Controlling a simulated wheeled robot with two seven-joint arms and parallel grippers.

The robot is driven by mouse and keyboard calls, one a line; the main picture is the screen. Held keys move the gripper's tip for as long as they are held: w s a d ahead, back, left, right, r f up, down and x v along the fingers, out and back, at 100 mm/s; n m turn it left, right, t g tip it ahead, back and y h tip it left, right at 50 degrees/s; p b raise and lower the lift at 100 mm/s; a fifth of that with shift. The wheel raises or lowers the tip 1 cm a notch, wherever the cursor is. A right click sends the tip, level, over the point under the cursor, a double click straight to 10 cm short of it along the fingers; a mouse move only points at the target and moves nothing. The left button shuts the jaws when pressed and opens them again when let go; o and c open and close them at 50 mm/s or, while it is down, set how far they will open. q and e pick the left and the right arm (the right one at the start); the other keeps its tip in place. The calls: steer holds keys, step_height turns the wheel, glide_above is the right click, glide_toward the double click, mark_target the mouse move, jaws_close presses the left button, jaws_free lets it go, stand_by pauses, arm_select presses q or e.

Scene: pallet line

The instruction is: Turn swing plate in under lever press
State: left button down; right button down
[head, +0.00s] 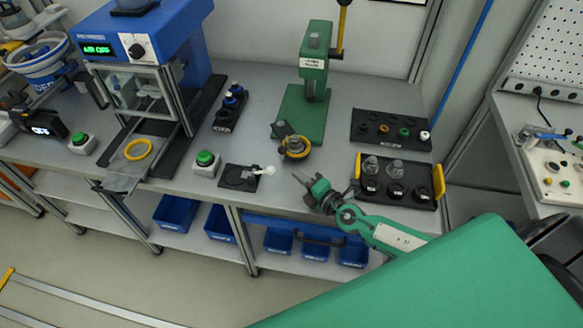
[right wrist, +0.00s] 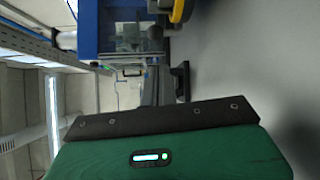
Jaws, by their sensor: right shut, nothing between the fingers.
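The green lever press (head: 316,65) stands at the back middle of the bench in the head view, its yellow-handled lever (head: 342,30) pointing up. The swing plate (head: 294,147), a dark arm with a round yellow-rimmed seat, sits at the front left of the press base (head: 298,108), out from under the ram. A yellow rounded part at the top of the right wrist view (right wrist: 181,10) looks like its rim. My right gripper (head: 300,179) is shut and empty, just in front of the swing plate and apart from it. My left gripper is out of view.
A black plate with a white-knobbed part (head: 240,177) and a green button box (head: 206,163) lie to the left. Black trays with small parts (head: 391,130) and clear cups (head: 398,185) stand to the right. A blue machine (head: 150,40) stands at the left.

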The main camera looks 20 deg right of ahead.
mark_target(295, 157)
steer(key=p+x, duration=0.2)
steer(key=x, duration=0.7)
steer(key=shift+w+r, duration=0.1)
steer(key=shift+d, duration=0.2)
steer(key=d+b, duration=0.1)
steer(key=b, duration=0.1)
steer(key=s+d+b, duration=0.1)
steer(key=d+b, duration=0.1)
steer(key=shift+s+d+f, duration=0.15)
steer(key=shift+d+f, duration=0.05)
steer(key=shift+d, duration=0.1)
steer(key=shift+d+r, duration=0.15)
steer(key=shift+d, duration=0.15)
steer(key=shift+r, duration=0.1)
